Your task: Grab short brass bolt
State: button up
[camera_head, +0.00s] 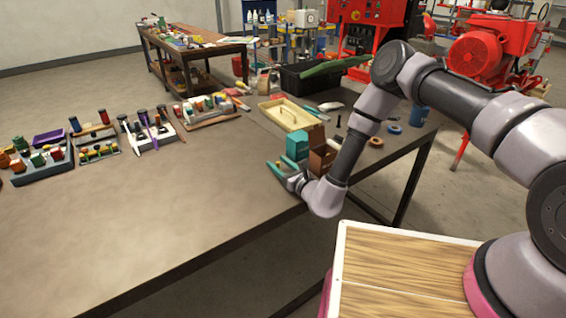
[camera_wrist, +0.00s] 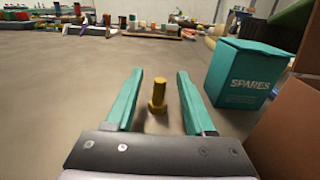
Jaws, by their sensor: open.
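A short brass bolt (camera_wrist: 158,96) stands upright on its head on the table in the wrist view. My gripper (camera_wrist: 160,80) is open, with its two teal fingers on either side of the bolt and a gap on each side. The bolt is between the fingers and does not appear to touch them. In the head view my gripper (camera_head: 281,172) is low over the table near its front edge, beside a teal box. I cannot make out the bolt in the head view.
A teal box marked SPARES (camera_wrist: 241,74) stands close to the right of my gripper, with a brown cardboard box (camera_wrist: 288,125) nearer. A cream tray (camera_head: 287,114) lies behind them. Racks of small parts (camera_head: 147,131) line the table's far side. The table's middle is clear.

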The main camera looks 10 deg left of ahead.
jog(key=shift+w+a, duration=0.2)
jog(key=shift+a, duration=0.1)
grip_shut()
